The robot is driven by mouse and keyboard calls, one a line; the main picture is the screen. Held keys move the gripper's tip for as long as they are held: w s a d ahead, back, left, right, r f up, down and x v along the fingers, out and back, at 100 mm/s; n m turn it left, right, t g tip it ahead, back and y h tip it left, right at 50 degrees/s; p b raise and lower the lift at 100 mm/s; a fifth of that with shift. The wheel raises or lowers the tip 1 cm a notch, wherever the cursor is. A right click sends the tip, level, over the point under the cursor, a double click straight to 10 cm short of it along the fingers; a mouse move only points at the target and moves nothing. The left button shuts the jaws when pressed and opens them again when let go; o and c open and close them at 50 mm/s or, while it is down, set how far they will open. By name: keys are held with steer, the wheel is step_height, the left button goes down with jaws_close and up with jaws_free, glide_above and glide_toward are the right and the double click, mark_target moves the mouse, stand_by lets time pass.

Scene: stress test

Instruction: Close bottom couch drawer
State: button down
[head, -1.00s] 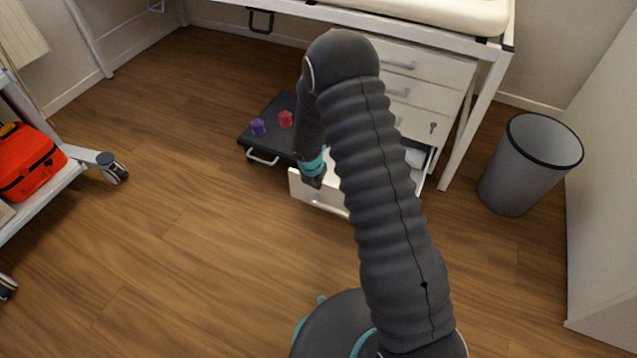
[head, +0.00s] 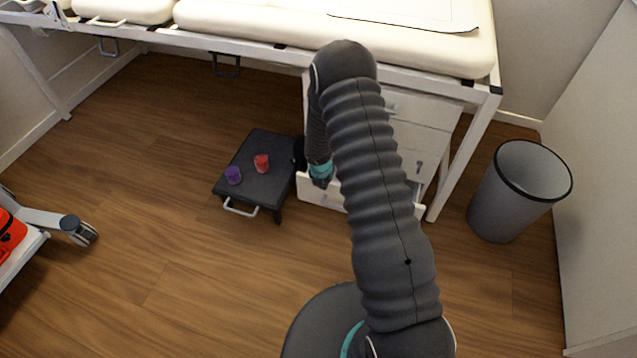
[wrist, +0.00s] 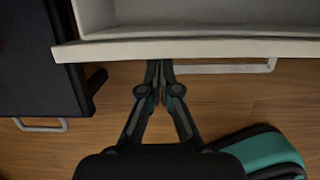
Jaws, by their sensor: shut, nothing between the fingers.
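The bottom couch drawer (head: 322,196) is white and stands out a little from the white drawer unit under the couch. My arm hides much of it in the head view. In the wrist view its front edge (wrist: 220,49) runs across the picture, with part of its open inside above and its handle (wrist: 225,68) below the edge. My gripper (wrist: 160,65) is shut and empty. Its fingertips are at the drawer front, left of the handle; I cannot tell whether they touch it. In the head view, my gripper (head: 321,183) is at the drawer's front.
A dark step stool (head: 265,185) with a purple cup (head: 233,175) and a red cup (head: 262,163) stands close to the drawer's left. A grey bin (head: 518,190) stands at the right. A trolley (head: 30,255) is at the far left.

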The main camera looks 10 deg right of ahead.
steer(key=shift+w+d, duration=0.25)
steer(key=shift+w, duration=0.1)
steer(key=shift+w+d, duration=0.1)
steer(key=shift+d, duration=0.15)
